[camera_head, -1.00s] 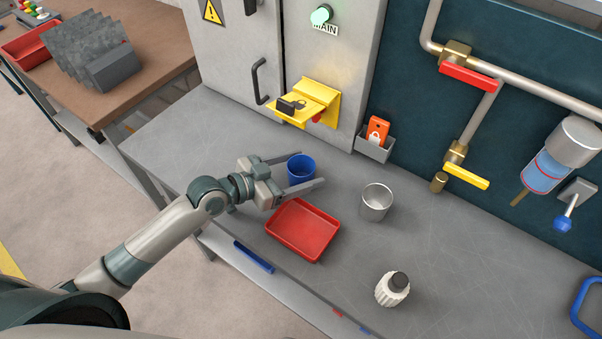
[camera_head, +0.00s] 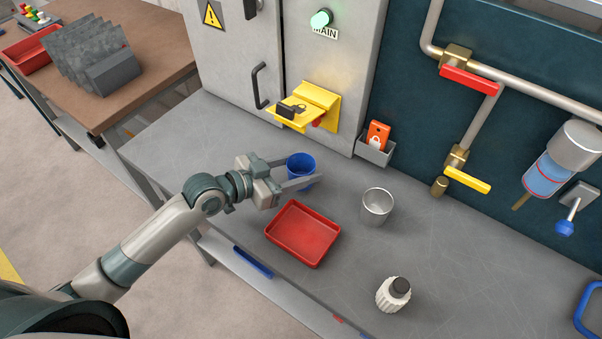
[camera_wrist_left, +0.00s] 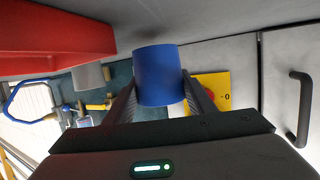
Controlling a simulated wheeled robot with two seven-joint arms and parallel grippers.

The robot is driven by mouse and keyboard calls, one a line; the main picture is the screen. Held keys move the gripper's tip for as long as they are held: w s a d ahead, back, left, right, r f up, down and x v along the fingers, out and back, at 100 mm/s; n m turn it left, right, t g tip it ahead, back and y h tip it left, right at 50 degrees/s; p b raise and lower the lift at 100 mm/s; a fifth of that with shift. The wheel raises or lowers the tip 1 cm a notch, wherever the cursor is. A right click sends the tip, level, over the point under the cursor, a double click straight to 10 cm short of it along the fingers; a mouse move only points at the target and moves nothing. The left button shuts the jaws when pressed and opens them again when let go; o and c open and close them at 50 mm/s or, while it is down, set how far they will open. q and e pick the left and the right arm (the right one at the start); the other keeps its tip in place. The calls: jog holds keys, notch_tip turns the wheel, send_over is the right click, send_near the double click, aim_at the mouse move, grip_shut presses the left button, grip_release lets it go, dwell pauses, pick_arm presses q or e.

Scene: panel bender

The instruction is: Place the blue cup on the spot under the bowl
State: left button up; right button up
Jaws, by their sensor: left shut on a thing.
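In the left wrist view the blue cup (camera_wrist_left: 159,76) sits between the two fingers. No piece plainly a bowl shows; a steel, open-topped vessel (camera_head: 376,206) stands on the bench to the right. My right gripper is not in view.
A red tray (camera_head: 303,233) lies just in front of the gripper. A yellow lockout bracket (camera_head: 306,106) juts from the cabinet behind the cup.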

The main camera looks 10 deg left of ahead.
pick_arm(q)
jog(key=shift+r, duration=0.8)
jog(key=s+d+r+b, duration=0.2)
jog(key=s+d+r, duration=0.2)
jog(key=d+r, duration=0.3)
jog(key=d, duration=0.4)
jog(key=shift+a, duration=0.1)
